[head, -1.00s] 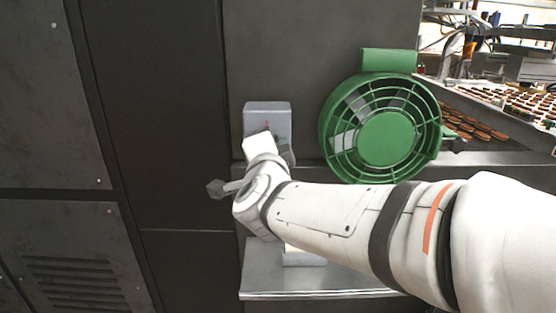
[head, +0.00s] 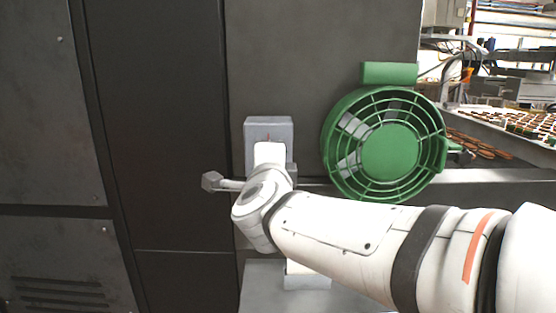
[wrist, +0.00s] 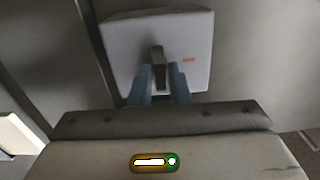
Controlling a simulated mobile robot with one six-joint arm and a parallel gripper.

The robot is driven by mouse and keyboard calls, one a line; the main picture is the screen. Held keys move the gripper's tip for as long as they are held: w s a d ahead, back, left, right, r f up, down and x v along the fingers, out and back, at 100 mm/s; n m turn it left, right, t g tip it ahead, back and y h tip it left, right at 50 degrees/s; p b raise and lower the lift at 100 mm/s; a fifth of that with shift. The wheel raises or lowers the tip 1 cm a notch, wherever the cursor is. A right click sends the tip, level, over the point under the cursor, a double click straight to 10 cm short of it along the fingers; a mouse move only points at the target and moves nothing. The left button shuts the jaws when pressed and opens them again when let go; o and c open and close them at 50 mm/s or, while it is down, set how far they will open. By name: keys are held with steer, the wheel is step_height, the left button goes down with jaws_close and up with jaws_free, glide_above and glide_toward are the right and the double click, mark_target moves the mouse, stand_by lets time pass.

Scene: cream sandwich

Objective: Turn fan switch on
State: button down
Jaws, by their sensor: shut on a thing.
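The fan switch is a grey box (head: 268,128) on the dark wall panel, left of the fan. In the wrist view the box (wrist: 120,50) fills the top middle, with a small red mark to the right of its dark lever (wrist: 157,58). My gripper (wrist: 162,80) has its two bluish fingers closed on either side of the lever, at the lower part of the box face. In the head view my arm covers the gripper and the lower part of the box. The green fan (head: 388,148) stands to the right of the box.
A metal ledge (head: 262,285) juts out below the switch. A conveyor with many small brown pieces (head: 520,122) runs at the far right. Dark cabinet panels (head: 160,120) stand to the left.

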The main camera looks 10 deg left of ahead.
steer(key=c, duration=1.5)
jaws_free()
steer(key=p+v, duration=0.1)
steer(key=v, duration=0.6)
steer(key=shift+s+d, duration=0.1)
steer(key=shift+s, duration=0.3)
